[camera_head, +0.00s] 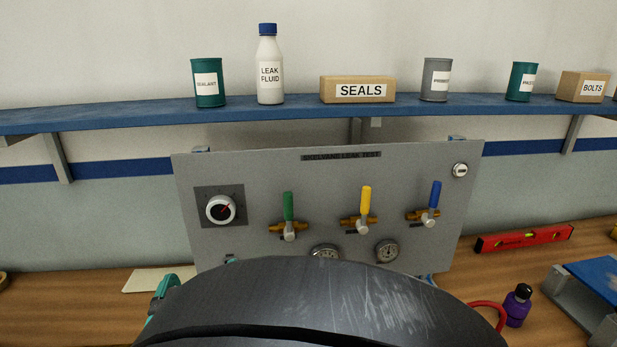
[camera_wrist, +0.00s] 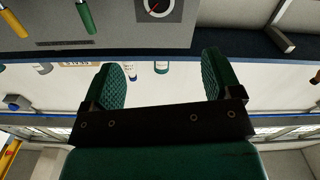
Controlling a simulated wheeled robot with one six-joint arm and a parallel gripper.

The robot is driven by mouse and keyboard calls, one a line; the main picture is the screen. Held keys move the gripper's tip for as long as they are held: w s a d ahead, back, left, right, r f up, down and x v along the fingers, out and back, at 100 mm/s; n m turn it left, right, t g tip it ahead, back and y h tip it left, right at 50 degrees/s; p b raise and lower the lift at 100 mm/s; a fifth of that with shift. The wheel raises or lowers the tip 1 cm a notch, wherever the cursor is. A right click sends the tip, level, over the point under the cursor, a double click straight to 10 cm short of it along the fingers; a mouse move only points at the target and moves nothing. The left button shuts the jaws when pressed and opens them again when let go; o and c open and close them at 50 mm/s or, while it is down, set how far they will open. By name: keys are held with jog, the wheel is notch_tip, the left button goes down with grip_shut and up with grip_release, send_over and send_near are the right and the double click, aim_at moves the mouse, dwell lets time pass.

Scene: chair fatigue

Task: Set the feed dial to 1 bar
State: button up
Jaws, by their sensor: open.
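The feed dial (camera_head: 220,210) is a round white-rimmed knob with a dark face on a dark square plate at the left of the grey panel (camera_head: 330,180). Its red pointer leans to the upper right; the scale marks are too small to read. In the wrist view, which is upside down, the dial (camera_wrist: 157,7) shows at the top edge, partly cut off. My gripper (camera_wrist: 165,62) has two green ribbed fingers, wide apart with nothing between them. The dial lies beyond the fingertips, apart from them. In the head view my dark arm covers the panel's lower middle.
Green (camera_head: 288,206), yellow (camera_head: 366,200) and blue (camera_head: 435,194) valve levers stand upright on the panel. Two gauges (camera_head: 387,251) sit below, partly hidden. A blue shelf (camera_head: 280,112) with cans, a bottle and boxes runs above. A red level (camera_head: 525,239) and purple bottle (camera_head: 517,307) are at right.

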aim_at(220, 213)
jog(key=p+x, duration=0.5)
jog(key=x, duration=1.2)
jog(key=shift+d+p, duration=0.1)
jog(key=shift+p, duration=0.3)
jog(key=c, duration=0.9)
